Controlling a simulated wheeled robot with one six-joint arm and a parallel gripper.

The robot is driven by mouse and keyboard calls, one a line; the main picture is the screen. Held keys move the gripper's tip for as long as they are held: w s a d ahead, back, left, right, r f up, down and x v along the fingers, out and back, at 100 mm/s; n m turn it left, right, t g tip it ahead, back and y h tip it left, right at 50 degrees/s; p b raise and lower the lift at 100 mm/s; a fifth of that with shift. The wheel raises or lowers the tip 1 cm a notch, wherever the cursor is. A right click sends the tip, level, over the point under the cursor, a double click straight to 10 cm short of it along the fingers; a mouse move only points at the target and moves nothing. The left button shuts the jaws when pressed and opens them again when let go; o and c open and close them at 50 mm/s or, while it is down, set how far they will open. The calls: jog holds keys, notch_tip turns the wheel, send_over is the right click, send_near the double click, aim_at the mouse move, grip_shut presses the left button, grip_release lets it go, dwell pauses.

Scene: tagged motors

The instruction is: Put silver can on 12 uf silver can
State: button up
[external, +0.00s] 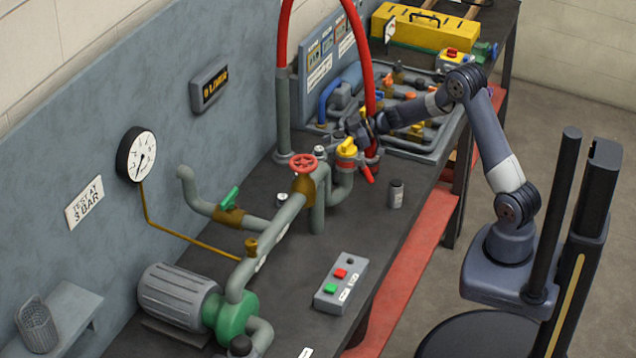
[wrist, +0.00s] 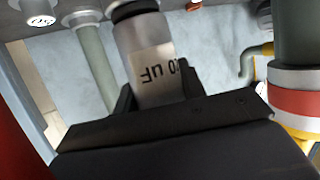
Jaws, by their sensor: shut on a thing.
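My gripper (wrist: 160,88) is shut on a silver can (wrist: 143,38) with a dark end. The can's pale label appears upside down; it ends in "0 uF" and its first part is hidden or unclear. In the external view my gripper (external: 362,134) is among the pipes, near the yellow valve handle and the red hose; the held can is hard to make out there. Another silver can (external: 396,194) with a dark top stands upright on the bench, below and to the right of my gripper. Its label is too small to read, so I cannot tell whether it is the 12 uF one.
A yellow valve handle (external: 347,147), a red handwheel (external: 303,163) and a thick red hose (external: 370,80) crowd my gripper. A push-button box (external: 341,285) sits nearer the front. The dark bench top around the standing can is clear.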

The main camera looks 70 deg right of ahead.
jog(key=shift+f+b, duration=0.15)
jog(key=shift+b, duration=0.25)
jog(key=o, duration=1.1)
jog(key=shift+r+p, duration=0.25)
jog(key=shift+p, duration=0.2)
jog(key=shift+s+d, duration=0.25)
jog(key=shift+d, duration=0.05)
jog(key=b+v, duration=0.3)
jog(key=v, duration=0.8)
jog(key=shift+s, duration=0.15)
jog(key=shift+a, duration=0.15)
